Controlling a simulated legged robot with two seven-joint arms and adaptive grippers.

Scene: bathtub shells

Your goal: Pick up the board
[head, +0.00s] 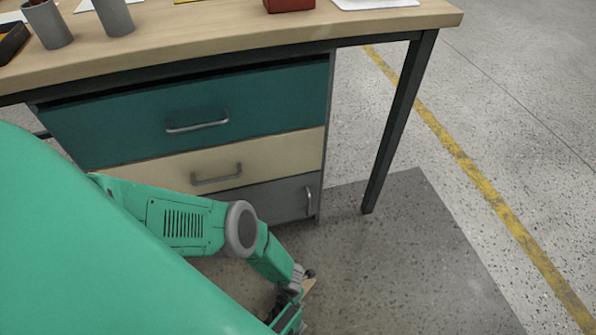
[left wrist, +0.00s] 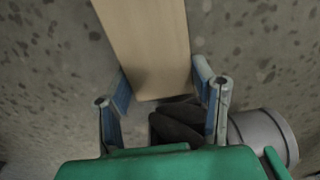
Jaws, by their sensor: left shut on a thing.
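The board (left wrist: 148,45) is a flat, light-wood piece, seen in the left wrist view running from the top edge down between my fingers. My left gripper (left wrist: 160,86) is shut on it, with one blue-grey finger at each long edge. In the head view my left gripper (head: 292,305) is low at the bottom, over the floor in front of the desk, and partly cut off. Only a small tan bit of the board (head: 309,286) shows beside it there. My right gripper is in neither view.
A wooden desk (head: 230,48) with teal, cream and grey drawers stands ahead, all seemingly shut. Its dark leg (head: 392,125) is at right. Grey cups and a red box (head: 289,5) are on top. Speckled floor (head: 400,270) is clear at right, beyond it a yellow line (head: 480,180).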

